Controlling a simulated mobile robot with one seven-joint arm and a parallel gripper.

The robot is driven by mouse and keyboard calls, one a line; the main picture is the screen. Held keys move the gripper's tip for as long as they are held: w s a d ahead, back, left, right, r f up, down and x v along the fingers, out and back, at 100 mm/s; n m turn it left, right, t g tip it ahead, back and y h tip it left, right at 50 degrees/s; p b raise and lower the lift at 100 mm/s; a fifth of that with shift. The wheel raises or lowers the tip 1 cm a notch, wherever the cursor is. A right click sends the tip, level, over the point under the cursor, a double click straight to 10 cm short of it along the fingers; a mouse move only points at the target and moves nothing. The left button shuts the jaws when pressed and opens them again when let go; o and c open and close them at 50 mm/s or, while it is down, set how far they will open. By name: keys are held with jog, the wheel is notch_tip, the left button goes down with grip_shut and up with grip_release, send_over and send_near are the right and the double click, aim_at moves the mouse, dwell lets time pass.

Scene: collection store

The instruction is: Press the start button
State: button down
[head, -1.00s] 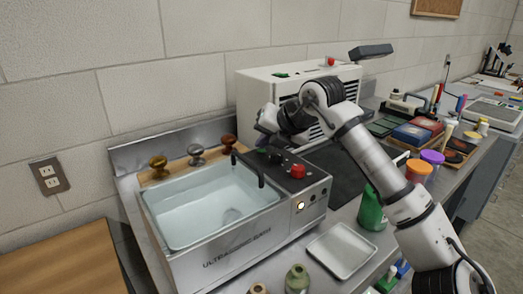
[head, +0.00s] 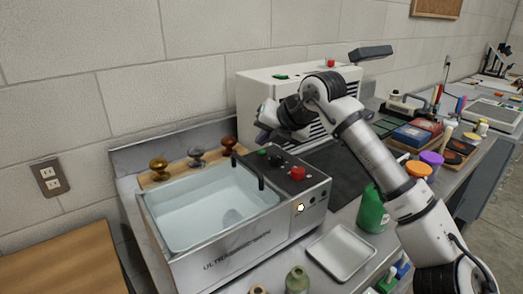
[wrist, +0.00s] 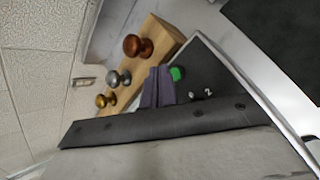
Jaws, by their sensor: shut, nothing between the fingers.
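The ultrasonic cleaner (head: 235,248) is a steel tank of clear liquid with a dark control panel at its right end. A green button (head: 262,151) sits at the panel's back, near a dark knob; I cannot read a start label. It also shows in the wrist view as a green cap (wrist: 178,73) just right of the fingertips. A red button (head: 297,173) sits at the panel's front. My gripper (head: 262,136) is shut and empty, above and behind the green button, apparently apart from it. Its closed dark fingers show in the wrist view (wrist: 158,88).
Three knobs, gold (head: 158,168), silver (head: 196,157) and copper (head: 228,145), stand on a wooden strip behind the tank. A white vented box (head: 258,92) stands behind the arm. A white tray (head: 341,252) and green bottle (head: 372,210) are right of the cleaner.

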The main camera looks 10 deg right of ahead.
aim_at(265, 156)
notch_tip(265, 156, up, 5)
jog(key=p, duration=0.2)
jog(key=shift+p, duration=0.4)
dwell(0.6)
